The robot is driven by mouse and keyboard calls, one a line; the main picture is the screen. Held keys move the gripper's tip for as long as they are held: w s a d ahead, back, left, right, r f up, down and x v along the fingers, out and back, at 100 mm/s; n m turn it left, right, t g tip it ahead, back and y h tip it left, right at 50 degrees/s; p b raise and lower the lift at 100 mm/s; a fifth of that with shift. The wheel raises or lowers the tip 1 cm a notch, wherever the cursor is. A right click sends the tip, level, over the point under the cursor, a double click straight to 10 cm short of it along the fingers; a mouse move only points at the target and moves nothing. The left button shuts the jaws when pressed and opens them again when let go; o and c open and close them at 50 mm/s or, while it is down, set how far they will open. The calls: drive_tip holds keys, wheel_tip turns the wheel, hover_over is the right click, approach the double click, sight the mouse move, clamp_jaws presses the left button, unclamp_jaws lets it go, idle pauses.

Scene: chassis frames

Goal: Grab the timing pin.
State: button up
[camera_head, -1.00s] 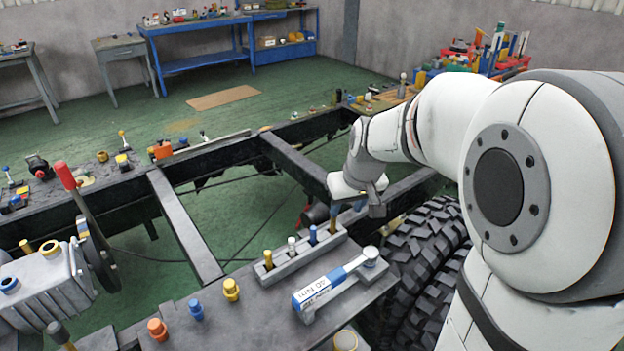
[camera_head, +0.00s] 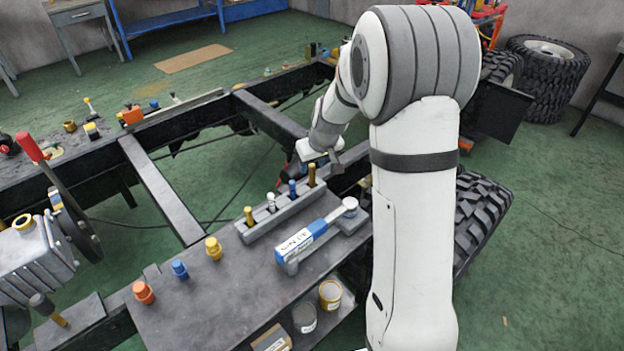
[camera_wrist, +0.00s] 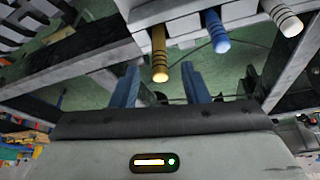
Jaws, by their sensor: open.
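Several pins stand upright in a grey rack (camera_head: 283,215) on the dark bench plate. The pin at the rack's far right end is brass-coloured (camera_head: 311,174); beside it are a blue pin (camera_head: 292,190), a silver-white pin (camera_head: 271,202) and another brass-coloured pin. No label shows which is the timing pin. My gripper (camera_head: 330,165) is just beyond the rack's right end, its fingers partly hidden. In the wrist view its open blue fingers (camera_wrist: 160,76) show the ridged end-most brass pin (camera_wrist: 160,66) in the gap between them, with no visible contact.
Yellow (camera_head: 213,248), blue (camera_head: 180,270) and orange (camera_head: 144,292) plugs stand to the left. Black chassis rails (camera_head: 160,190) and a large tyre (camera_head: 480,215) flank the bench.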

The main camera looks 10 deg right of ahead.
drive_tip(key=shift+w+f, duration=0.1)
drive_tip(key=shift+f, duration=0.05)
drive_tip(key=shift+c, duration=0.5)
clamp_jaws()
